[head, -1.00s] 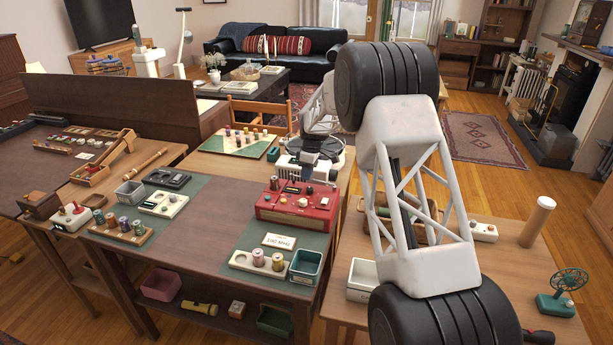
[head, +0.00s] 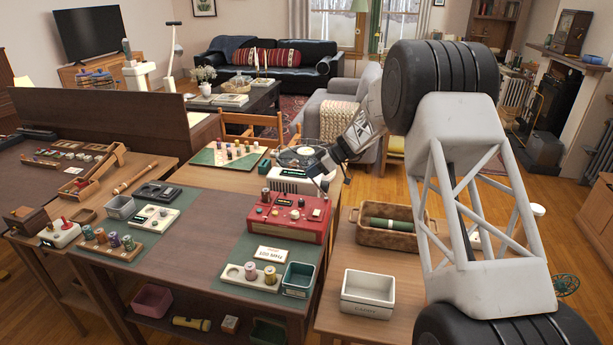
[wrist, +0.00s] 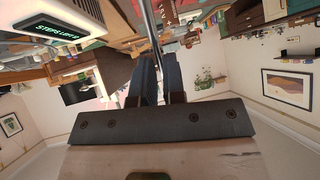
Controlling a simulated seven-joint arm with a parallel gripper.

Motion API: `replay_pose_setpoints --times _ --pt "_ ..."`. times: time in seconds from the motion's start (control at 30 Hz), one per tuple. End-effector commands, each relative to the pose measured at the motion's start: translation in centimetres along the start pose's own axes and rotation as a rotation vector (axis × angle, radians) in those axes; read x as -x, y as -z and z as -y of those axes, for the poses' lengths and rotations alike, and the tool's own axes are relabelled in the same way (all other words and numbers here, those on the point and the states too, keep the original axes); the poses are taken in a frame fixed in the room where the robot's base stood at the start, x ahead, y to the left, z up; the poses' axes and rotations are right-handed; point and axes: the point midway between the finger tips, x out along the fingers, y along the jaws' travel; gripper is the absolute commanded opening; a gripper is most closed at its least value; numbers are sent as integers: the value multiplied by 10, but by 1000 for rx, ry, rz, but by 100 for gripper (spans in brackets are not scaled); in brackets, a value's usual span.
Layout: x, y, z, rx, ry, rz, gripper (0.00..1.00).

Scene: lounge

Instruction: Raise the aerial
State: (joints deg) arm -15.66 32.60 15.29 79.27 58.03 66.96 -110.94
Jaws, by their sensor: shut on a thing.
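The red radio (head: 287,217), with knobs on its top, sits on the right side of the wooden table. My gripper (head: 324,184) is just above its back right corner, tilted over. In the wrist view my gripper (wrist: 157,75) is shut on a thin metal rod, the aerial (wrist: 149,22), which runs up between the two dark fingers and out of the top of the picture. In the head view the aerial is too small and too covered by the gripper to make out clearly.
A white device (head: 287,182) stands right behind the radio. A white card (head: 272,254), a teal bin (head: 297,279) and a tray with spools (head: 238,272) are in front. A brown tray (head: 372,238) and a cream box (head: 367,292) stand on the right table.

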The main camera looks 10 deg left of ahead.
Motion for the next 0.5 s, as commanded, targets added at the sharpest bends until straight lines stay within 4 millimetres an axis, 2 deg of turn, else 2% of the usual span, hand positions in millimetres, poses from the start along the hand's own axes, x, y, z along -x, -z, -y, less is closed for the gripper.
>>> replay_pose_setpoints --times 0.3,0.5 --pt "32 -12 6 55 -2 -288 0" --pt "46 -20 9 86 -2 -437 0"
